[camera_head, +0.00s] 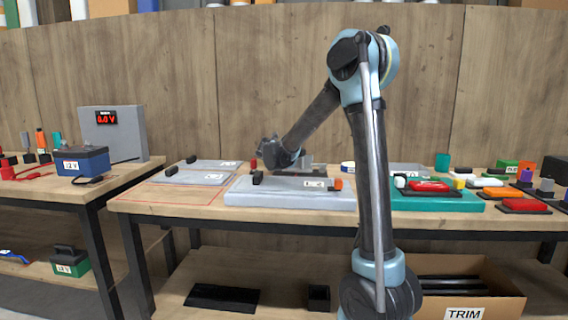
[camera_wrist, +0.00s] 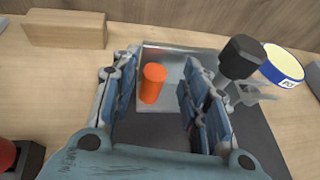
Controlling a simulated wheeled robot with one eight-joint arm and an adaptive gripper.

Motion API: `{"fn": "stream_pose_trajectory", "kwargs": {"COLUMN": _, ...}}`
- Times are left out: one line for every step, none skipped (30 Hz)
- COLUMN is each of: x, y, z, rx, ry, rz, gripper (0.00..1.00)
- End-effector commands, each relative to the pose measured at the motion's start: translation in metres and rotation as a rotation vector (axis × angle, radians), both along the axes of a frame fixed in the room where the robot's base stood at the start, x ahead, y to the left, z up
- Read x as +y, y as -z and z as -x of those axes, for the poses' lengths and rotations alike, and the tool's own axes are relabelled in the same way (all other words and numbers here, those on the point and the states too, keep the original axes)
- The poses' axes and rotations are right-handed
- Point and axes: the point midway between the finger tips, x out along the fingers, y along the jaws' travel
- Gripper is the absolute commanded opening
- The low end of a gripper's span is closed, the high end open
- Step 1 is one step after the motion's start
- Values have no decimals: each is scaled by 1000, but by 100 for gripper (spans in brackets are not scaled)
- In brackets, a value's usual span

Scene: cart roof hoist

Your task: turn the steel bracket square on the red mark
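My gripper (camera_wrist: 163,65) has its two blue-grey fingers wide apart in the wrist view. Between them show a pale steel piece (camera_wrist: 176,68), which looks like the steel bracket, and an orange cylinder (camera_wrist: 153,83). I see no clear finger contact with either. In the head view my gripper (camera_head: 276,154) is low over the table, and a grey steel block (camera_head: 305,160) shows just right of it. Red lines (camera_head: 175,192) are drawn on the table's left part; I cannot tell a red mark under the bracket.
A pale slab (camera_head: 285,197) lies in front of my gripper. A green tray (camera_head: 435,202) with red parts lies to the right.

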Motion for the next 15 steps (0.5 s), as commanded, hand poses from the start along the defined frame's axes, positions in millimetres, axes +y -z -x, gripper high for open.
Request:
{"fn": "stream_pose_trajectory", "kwargs": {"x": 2, "y": 0, "z": 0, "rx": 0, "ry": -2, "rz": 0, "gripper": 41}}
{"fn": "stream_pose_trajectory", "kwargs": {"x": 3, "y": 0, "z": 0, "rx": 0, "ry": -3, "rz": 0, "gripper": 41}}
{"fn": "stream_pose_trajectory", "kwargs": {"x": 4, "y": 0, "z": 0, "rx": -1, "ry": -5, "rz": 0, "gripper": 41}}
{"fn": "stream_pose_trajectory", "kwargs": {"x": 4, "y": 0, "z": 0, "rx": -1, "ry": -5, "rz": 0, "gripper": 41}}
{"fn": "stream_pose_trajectory", "kwargs": {"x": 5, "y": 0, "z": 0, "rx": -1, "ry": -6, "rz": 0, "gripper": 41}}
{"fn": "stream_pose_trajectory", "kwargs": {"x": 5, "y": -1, "z": 0, "rx": -1, "ry": -8, "rz": 0, "gripper": 41}}
{"fn": "stream_pose_trajectory", "kwargs": {"x": 5, "y": -1, "z": 1, "rx": -1, "ry": -8, "rz": 0, "gripper": 41}}
{"fn": "stream_pose_trajectory", "kwargs": {"x": 6, "y": -1, "z": 2, "rx": -1, "ry": -9, "rz": 0, "gripper": 41}}
{"fn": "stream_pose_trajectory", "kwargs": {"x": 7, "y": -2, "z": 4, "rx": -1, "ry": -10, "rz": 0, "gripper": 41}}
{"fn": "stream_pose_trajectory", "kwargs": {"x": 8, "y": -3, "z": 5, "rx": -1, "ry": -10, "rz": 0, "gripper": 41}}
{"fn": "stream_pose_trajectory", "kwargs": {"x": 9, "y": -4, "z": 8, "rx": -1, "ry": -10, "rz": 0, "gripper": 41}}
{"fn": "stream_pose_trajectory", "kwargs": {"x": 10, "y": -6, "z": 12, "rx": -1, "ry": -10, "rz": 0, "gripper": 41}}
{"fn": "stream_pose_trajectory", "kwargs": {"x": 11, "y": -7, "z": 15, "rx": -1, "ry": -11, "rz": 0, "gripper": 41}}
{"fn": "stream_pose_trajectory", "kwargs": {"x": 12, "y": -9, "z": 19, "rx": -1, "ry": -12, "rz": 0, "gripper": 41}}
{"fn": "stream_pose_trajectory", "kwargs": {"x": 14, "y": -11, "z": 25, "rx": -1, "ry": -12, "rz": 0, "gripper": 41}}
